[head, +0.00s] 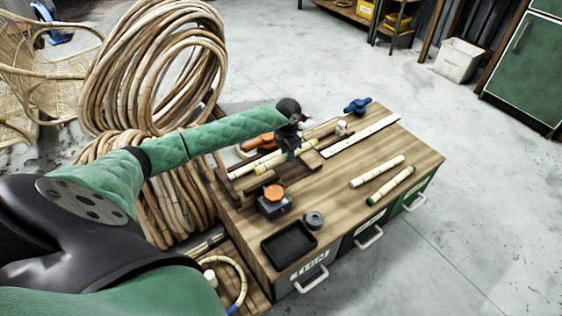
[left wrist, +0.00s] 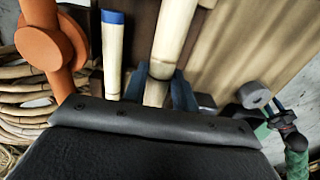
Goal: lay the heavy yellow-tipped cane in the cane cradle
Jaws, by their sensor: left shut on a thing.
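My left gripper (head: 290,153) is shut on the pale yellow-tipped cane (head: 268,165), which lies along the dark wooden cane cradle (head: 312,160). The cane's yellowish near end shows left of the gripper, and its far part shows beyond. In the left wrist view this cane (left wrist: 175,30) runs away between the blue fingers (left wrist: 160,92). I cannot tell whether it rests on the cradle or hangs just above. A blue-tipped cane (left wrist: 113,50) is beside it. At the lower right of that view, what looks like my right gripper (left wrist: 277,110) shows small, its jaws unclear.
An orange tool (head: 258,142), an orange-topped device (head: 274,198), a grey roll (head: 314,219) and a black tray (head: 288,245) are on the bench. Two canes (head: 376,171) (head: 391,185) and a white ruler (head: 362,136) lie right. Rattan coils (head: 90,90) stand left of the bench.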

